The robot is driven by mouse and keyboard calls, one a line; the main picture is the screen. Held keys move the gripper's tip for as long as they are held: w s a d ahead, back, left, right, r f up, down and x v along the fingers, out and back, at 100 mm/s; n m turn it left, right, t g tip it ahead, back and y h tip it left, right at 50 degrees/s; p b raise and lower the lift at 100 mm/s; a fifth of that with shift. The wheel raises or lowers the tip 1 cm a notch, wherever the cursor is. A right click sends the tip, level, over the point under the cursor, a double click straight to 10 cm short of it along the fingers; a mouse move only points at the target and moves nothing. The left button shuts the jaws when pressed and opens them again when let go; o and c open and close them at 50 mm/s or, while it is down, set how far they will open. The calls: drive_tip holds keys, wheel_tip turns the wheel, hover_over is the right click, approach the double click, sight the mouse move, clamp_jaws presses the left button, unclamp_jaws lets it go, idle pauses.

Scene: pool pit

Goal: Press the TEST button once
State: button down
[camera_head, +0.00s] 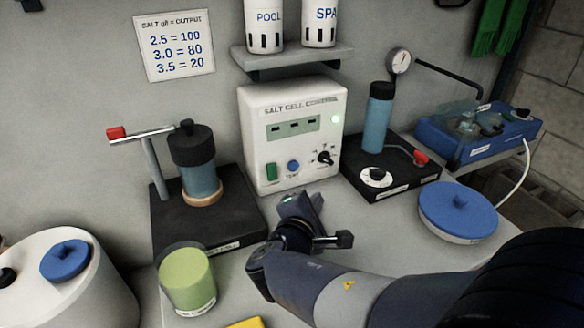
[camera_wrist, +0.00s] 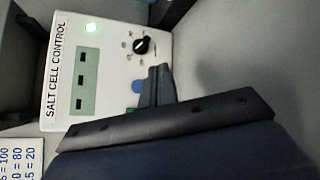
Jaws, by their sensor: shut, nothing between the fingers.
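The white salt cell control box (camera_head: 262,150) stands against the wall, and its front also shows in the wrist view (camera_wrist: 60,118). Its blue TEST button (camera_head: 293,166) is low on the front, between the green switch (camera_head: 271,172) and the black knob (camera_head: 325,157). In the wrist view the blue button (camera_wrist: 137,86) shows beside my shut fingers, partly hidden. My gripper (camera_head: 301,200) is shut and empty, in front of and below the button in the head view. Its fingers (camera_wrist: 159,72) point toward the box; contact with the button cannot be told.
A pump-like device (camera_head: 200,170) with a red-tipped lever stands left, a blue cylinder (camera_head: 379,120) with gauge right. A green cup (camera_head: 187,279) and blue-lidded tub (camera_head: 458,209) flank my arm. A shelf (camera_head: 290,58) is above the box. The box's green lamp (camera_head: 336,119) is lit.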

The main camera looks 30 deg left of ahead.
sight(293, 166)
drive_tip(key=w+a+p, duration=0.1)
drive_tip(key=w+a, duration=0.1)
drive_tip(key=w+a+p, duration=0.1)
drive_tip(key=w+a, duration=0.1)
drive_tip(key=a, duration=0.1)
drive_tip(key=shift+w+a, duration=0.15)
drive_tip(key=shift+w, duration=0.05)
drive_tip(key=shift+w+a, duration=0.55)
drive_tip(key=shift+a, duration=0.2)
idle(1.5)
drive_tip(key=shift+w+a, duration=0.3)
drive_tip(key=shift+a, duration=0.05)
drive_tip(key=shift+w+a, duration=0.3)
drive_tip(key=shift+a, duration=0.05)
idle(0.8)
drive_tip(key=shift+s, duration=0.1)
drive_tip(key=shift+s+d+b, duration=0.5)
drive_tip(key=shift+d+b, duration=0.2)
drive_tip(key=shift+b, duration=0.05)
